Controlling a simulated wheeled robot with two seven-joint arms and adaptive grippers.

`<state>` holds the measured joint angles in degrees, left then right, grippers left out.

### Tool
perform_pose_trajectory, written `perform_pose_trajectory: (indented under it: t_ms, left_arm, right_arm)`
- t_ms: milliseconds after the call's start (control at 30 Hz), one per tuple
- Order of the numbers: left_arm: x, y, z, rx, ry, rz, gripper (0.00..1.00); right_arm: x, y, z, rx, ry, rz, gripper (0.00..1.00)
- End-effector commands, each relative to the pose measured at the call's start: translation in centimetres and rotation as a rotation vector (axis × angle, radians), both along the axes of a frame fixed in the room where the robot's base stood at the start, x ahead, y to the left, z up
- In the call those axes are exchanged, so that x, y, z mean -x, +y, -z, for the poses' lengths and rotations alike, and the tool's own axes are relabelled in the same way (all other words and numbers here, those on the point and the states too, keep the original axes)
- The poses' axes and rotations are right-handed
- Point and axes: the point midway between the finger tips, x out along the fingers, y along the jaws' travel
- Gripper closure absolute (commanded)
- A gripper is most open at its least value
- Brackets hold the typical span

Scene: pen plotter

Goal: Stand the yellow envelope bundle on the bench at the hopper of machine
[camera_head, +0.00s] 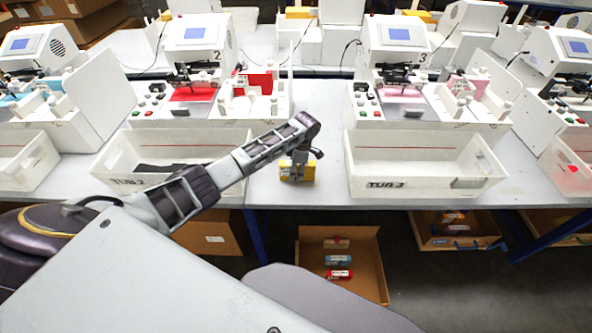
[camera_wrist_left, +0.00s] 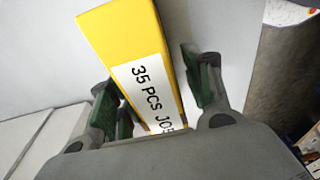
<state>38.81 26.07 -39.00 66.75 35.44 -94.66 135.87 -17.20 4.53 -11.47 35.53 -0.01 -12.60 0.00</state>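The yellow envelope bundle (camera_head: 307,173) is at the front of the bench (camera_head: 325,115), between two white tubs. My left gripper (camera_head: 299,158) is directly over it, pointing down. In the left wrist view the yellow bundle (camera_wrist_left: 128,38) has a white label reading "35 PCS" and lies between the two green-padded fingers of the left gripper (camera_wrist_left: 150,82). A gap shows between the bundle and the right-hand finger, so the gripper looks open. White machines marked 2 (camera_head: 196,40) and 3 (camera_head: 398,40) stand behind. The task line names no machine number. My right gripper is out of view.
A white tub marked "TUB 2" (camera_head: 110,168) is left of the bundle, partly behind my arm. Another white tub (camera_head: 420,187) is close on the right. An open cardboard box (camera_head: 310,240) with small packs is below the bench edge. A clear bench strip runs behind the bundle.

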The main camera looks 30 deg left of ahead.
Motion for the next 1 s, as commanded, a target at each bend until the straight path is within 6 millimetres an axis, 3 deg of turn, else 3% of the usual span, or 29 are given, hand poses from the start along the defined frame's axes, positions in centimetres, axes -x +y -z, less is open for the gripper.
perform_pose_trajectory:
  t_ms: [467,1000]
  left_arm:
    - [-0.1,-0.2,-1.2,0.001,-0.001,0.001,0.50]
    - [-0.6,-1.1,-8.6,0.001,-0.002,0.000,0.50]
  right_arm:
    - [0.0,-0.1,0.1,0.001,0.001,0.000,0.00]
    - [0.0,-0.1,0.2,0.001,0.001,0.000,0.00]
